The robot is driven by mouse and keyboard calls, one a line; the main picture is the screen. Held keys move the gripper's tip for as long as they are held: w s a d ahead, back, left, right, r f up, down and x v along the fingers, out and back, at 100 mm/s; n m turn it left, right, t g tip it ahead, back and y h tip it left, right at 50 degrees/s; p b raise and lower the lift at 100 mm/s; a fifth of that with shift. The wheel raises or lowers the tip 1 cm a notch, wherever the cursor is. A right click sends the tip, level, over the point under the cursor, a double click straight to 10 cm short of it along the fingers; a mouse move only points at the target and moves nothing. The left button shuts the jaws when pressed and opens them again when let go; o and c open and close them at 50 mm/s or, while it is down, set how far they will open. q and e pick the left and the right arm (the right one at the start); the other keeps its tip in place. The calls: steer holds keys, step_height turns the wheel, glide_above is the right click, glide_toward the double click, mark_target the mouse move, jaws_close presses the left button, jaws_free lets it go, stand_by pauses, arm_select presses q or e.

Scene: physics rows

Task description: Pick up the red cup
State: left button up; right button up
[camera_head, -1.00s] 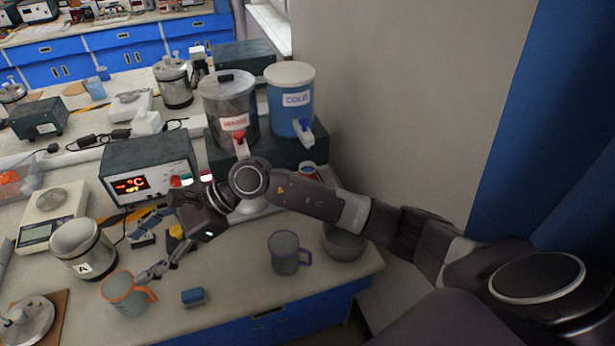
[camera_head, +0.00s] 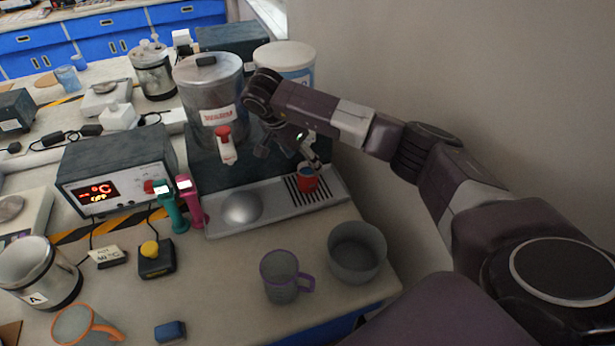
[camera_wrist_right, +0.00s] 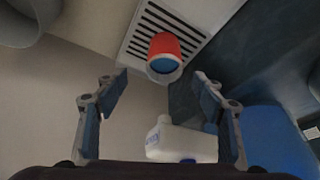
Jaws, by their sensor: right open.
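The red cup (camera_head: 307,180) stands on the slotted grate at the right end of the drip tray (camera_head: 222,224), under the dispensers. It shows its blue inside. In the right wrist view the red cup (camera_wrist_right: 165,57) is ahead of the fingers, near the middle. My right gripper (camera_head: 312,160) is just above and behind the cup in the head view. In the right wrist view my right gripper (camera_wrist_right: 160,84) has its two fingers spread wide with nothing held between them. My left gripper is not in view.
A grey bowl (camera_head: 356,252) and a purple-handled mug (camera_head: 281,277) stand in front.

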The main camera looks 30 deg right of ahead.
mark_target(305, 166)
steer(key=shift+w+d+f+p, duration=0.15)
steer(key=shift+f+p, duration=0.2)
steer(key=shift+f, duration=0.2)
steer(key=x, duration=0.3)
steer(key=shift+w+p, duration=0.25)
steer(key=shift+p, duration=0.15)
steer(key=shift+d+f, duration=0.2)
steer(key=shift+f, duration=0.15)
steer(key=c, duration=1)
steer(key=shift+c, duration=1.4)
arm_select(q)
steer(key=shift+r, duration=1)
arm_select(e)
steer(key=shift+w, duration=0.1)
jaws_close()
